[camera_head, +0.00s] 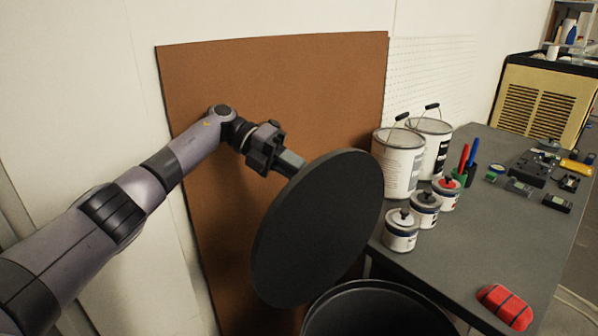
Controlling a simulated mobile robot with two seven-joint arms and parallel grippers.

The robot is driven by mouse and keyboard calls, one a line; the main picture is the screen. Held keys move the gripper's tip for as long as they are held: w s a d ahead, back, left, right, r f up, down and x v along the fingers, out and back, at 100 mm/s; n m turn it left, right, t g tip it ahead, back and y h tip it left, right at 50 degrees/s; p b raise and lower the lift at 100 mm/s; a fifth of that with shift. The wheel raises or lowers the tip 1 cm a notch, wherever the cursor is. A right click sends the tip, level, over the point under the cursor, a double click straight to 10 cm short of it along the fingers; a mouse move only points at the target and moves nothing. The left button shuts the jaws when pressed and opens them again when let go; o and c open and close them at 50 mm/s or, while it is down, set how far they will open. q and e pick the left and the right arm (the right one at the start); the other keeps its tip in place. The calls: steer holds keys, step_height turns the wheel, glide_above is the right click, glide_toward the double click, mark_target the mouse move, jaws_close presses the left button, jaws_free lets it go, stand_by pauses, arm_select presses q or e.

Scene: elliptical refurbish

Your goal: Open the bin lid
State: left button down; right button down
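The bin lid (318,228) is a dark grey round disc. It is tilted steeply, raised above and to the left of the bin (375,290), a dark round container at the bottom of the view. The bin's rim and part of its dark inside show. My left gripper (290,162) is at the lid's upper left edge, its fingertips partly hidden behind the lid. I cannot tell whether the fingers grip the lid or only touch it. My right gripper is not in view.
A grey table (520,225) stands to the right of the bin, with two large paint cans (400,165), several small cans (402,232), a red object (505,307) and small electronics. A brown board (290,85) leans on the wall behind the lid.

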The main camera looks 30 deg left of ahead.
arm_select(q)
steer(key=shift+s+f, duration=0.2)
steer(key=shift+f, duration=1)
steer(key=c, duration=1.3)
jaws_free()
steer(key=shift+o, duration=0.9)
steer(key=shift+w+f, duration=0.1)
steer(key=shift+w, duration=0.05)
steer(key=shift+r, duration=0.25)
step_height(320, 180, up, 20)
steer(key=p, duration=0.2)
